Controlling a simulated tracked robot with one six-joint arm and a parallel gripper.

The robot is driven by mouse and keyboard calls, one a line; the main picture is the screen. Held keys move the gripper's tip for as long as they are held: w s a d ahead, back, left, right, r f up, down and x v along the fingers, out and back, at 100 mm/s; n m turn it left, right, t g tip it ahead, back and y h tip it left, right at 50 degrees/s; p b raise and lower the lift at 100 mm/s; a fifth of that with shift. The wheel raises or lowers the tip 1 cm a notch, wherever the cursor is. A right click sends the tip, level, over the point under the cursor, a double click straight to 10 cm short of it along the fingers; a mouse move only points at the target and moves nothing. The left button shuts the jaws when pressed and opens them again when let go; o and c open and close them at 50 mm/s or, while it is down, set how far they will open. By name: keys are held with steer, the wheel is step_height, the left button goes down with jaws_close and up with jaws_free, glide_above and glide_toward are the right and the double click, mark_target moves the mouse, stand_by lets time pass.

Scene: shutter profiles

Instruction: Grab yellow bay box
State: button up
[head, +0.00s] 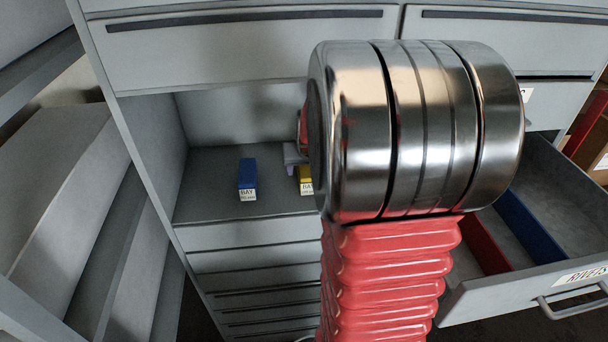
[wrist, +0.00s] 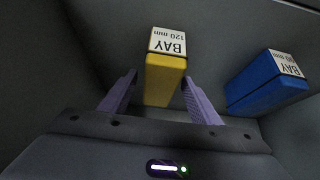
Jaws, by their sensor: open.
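The yellow bay box (wrist: 164,80) has a white label reading "BAY 120 mm" and stands in a grey open compartment (head: 205,205). In the wrist view it lies between the two purple fingers of my gripper (wrist: 162,100), which are open, one on each side. A narrow gap shows near the left finger; the right finger is very close, and I cannot tell if it touches. In the head view only the left part of the yellow box (head: 304,180) shows beside a purple finger (head: 293,156); my metal arm joint hides the rest.
A blue bay box (head: 247,179) stands left of the yellow one in the head view; it is at the right in the wrist view (wrist: 265,82). An open drawer labelled "RIVETS" (head: 585,274) with red and blue dividers juts out at right. Closed drawers lie above and below the compartment.

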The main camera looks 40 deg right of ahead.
stand_by(0.4)
steer(key=c, duration=1.4)
